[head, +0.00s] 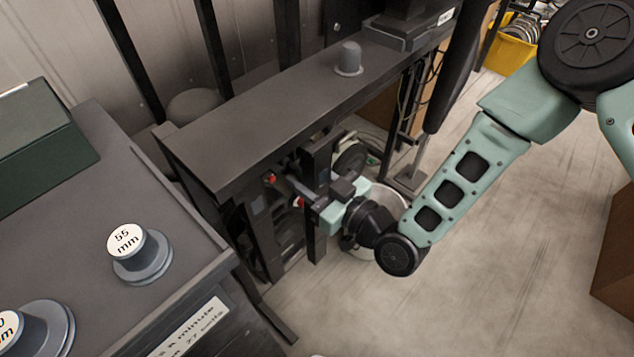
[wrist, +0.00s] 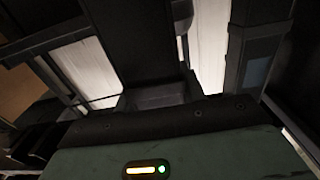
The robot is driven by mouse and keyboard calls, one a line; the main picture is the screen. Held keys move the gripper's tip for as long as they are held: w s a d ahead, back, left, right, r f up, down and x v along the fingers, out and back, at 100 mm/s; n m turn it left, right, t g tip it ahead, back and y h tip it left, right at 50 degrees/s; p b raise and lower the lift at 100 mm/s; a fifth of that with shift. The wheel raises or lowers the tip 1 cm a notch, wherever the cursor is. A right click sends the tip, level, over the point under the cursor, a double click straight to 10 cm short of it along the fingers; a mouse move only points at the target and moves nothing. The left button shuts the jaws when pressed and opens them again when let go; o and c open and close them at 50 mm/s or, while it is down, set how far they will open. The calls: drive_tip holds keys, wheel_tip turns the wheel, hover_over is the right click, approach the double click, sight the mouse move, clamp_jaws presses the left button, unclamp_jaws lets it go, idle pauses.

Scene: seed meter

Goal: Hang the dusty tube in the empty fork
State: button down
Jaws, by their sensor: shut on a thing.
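My gripper (head: 318,203) is low in front of the dark bench frame, under the bench top, in the head view. It is shut on a slim grey thing (head: 299,187), which I take for the dusty tube. Most of the tube is hidden, and its dust cannot be made out. In the wrist view a broad dark shape (wrist: 135,40) runs down to the gripper's edge; I cannot tell whether it is the tube. The fork cannot be told apart from the dark uprights around the gripper.
The bench top (head: 290,105) is just above and behind my gripper, with a grey knobbed weight (head: 348,60) on it. A nearer table (head: 75,200) at the left bears a "55 mm" weight (head: 140,255). Red knobs (head: 270,179) are close by.

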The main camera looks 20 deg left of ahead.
drive_tip(key=shift+b+x, duration=0.55)
drive_tip(key=shift+x, duration=1.65)
drive_tip(key=shift+a, duration=0.1)
drive_tip(key=shift+f+b, duration=0.45)
drive_tip(key=shift+b, duration=0.15)
drive_tip(key=c, duration=0.8)
unclamp_jaws()
drive_tip(key=shift+o, duration=0.2)
drive_tip(key=v, duration=1.7)
drive_tip(key=shift+f, duration=0.1)
